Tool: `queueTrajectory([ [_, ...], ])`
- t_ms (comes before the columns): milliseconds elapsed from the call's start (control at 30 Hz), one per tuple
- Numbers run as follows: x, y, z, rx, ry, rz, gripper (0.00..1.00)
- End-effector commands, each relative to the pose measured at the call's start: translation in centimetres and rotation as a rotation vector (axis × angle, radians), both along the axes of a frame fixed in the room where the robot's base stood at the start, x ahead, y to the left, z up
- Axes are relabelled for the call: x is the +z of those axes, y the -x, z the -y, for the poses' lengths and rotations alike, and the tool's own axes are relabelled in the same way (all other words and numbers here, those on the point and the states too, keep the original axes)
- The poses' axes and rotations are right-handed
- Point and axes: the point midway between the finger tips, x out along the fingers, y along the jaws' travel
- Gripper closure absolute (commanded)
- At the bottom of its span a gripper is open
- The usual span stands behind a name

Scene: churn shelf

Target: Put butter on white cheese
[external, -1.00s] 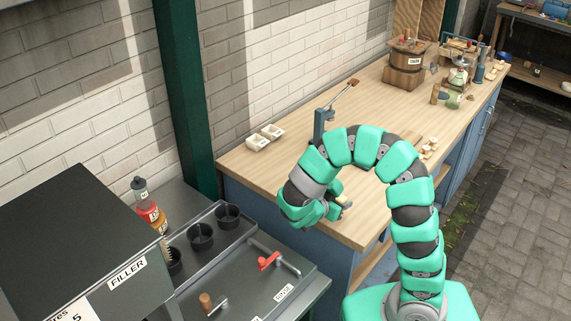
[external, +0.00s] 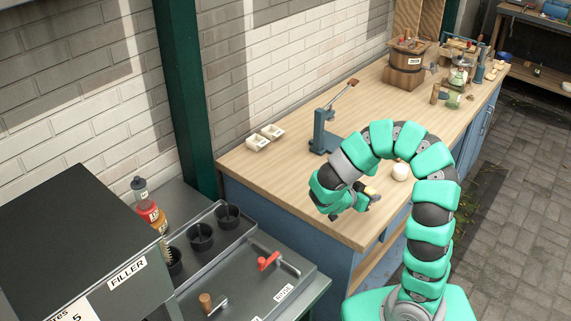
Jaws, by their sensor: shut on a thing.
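My gripper (external: 368,199) is over the near part of the wooden bench, shut on a small yellowish piece that looks like the butter (external: 371,190). My fingers and wrist hide much of it. A round white piece, which looks like the white cheese (external: 401,172), sits on the bench to the right of my gripper, beside the curve of my arm. The butter and the white cheese are apart. I cannot tell exactly how high the butter is above the bench.
A blue-grey lever press (external: 323,135) stands left of my arm. Two small white trays (external: 258,143) are by the wall. A wooden churn (external: 406,66) and jars are at the far end. The bench top (external: 270,180) is clear between trays and front edge.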

Motion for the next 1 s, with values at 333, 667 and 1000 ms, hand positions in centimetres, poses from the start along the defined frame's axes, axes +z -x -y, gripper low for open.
queueTrajectory([
  [333, 1.5, -1.4, 8.4, -0.114, -0.003, 0.007, 0.82],
  [667, 2.9, -1.3, 13.5, -0.184, -0.001, 0.023, 0.82],
  [1000, 3.6, -2.3, 14.4, -0.194, 0.008, 0.024, 0.82],
])
